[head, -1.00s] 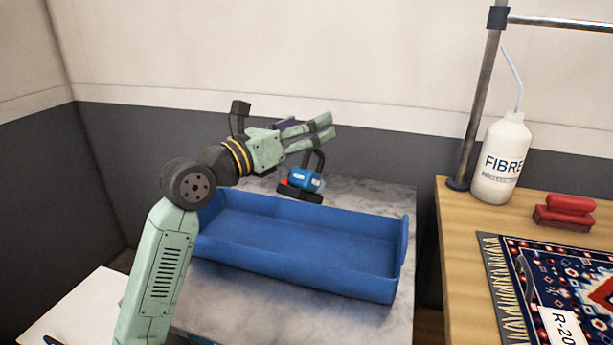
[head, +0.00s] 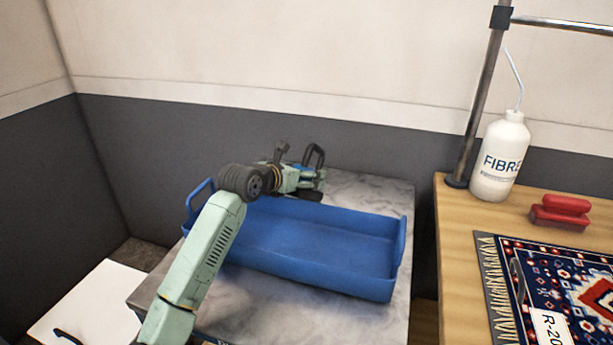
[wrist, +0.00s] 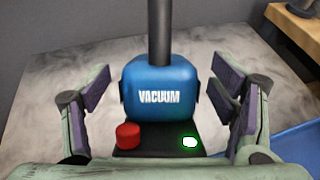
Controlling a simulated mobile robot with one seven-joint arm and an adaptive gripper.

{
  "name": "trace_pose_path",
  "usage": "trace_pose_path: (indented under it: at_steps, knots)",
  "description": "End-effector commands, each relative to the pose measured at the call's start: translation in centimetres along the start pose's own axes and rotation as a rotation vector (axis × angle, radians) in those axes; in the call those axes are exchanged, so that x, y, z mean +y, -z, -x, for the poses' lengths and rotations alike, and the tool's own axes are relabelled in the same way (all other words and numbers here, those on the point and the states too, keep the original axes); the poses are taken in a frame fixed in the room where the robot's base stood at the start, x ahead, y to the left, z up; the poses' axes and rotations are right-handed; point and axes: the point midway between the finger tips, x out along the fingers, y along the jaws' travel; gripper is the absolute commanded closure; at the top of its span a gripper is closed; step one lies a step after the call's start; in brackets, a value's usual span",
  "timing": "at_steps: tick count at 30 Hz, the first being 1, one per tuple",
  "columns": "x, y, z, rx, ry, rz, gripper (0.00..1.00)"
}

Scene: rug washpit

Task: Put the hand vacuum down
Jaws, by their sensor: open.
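The hand vacuum (wrist: 161,92) is blue with a black upright handle, a red button and a lit green-white spot on its dark base. In the head view the hand vacuum (head: 314,168) stands upright on the grey marble table (head: 365,190), behind the blue tray, partly hidden by my gripper. Gaps show between the fingers and the body. In the head view my gripper (head: 297,180) is low at the vacuum's left side.
The empty blue tray (head: 310,245) fills much of the marble table in front of the vacuum. A wooden table (head: 455,235) at the right bears a white FIBRE bottle (head: 499,160), a red brush (head: 560,210) and a patterned rug (head: 570,280). A dark wall stands close behind.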

Motion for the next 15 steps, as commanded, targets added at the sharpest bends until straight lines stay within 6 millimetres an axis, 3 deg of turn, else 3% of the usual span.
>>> trace_pose_path:
  at_steps: [6,13,15]
  knots:
    - [0.0,-0.1,-2.3,0.001,0.0,0.001,0.22]
    - [0.1,0.0,-2.5,-0.001,-0.001,0.0,0.22]
    - [0.1,0.0,-2.4,-0.001,-0.001,0.0,0.26]
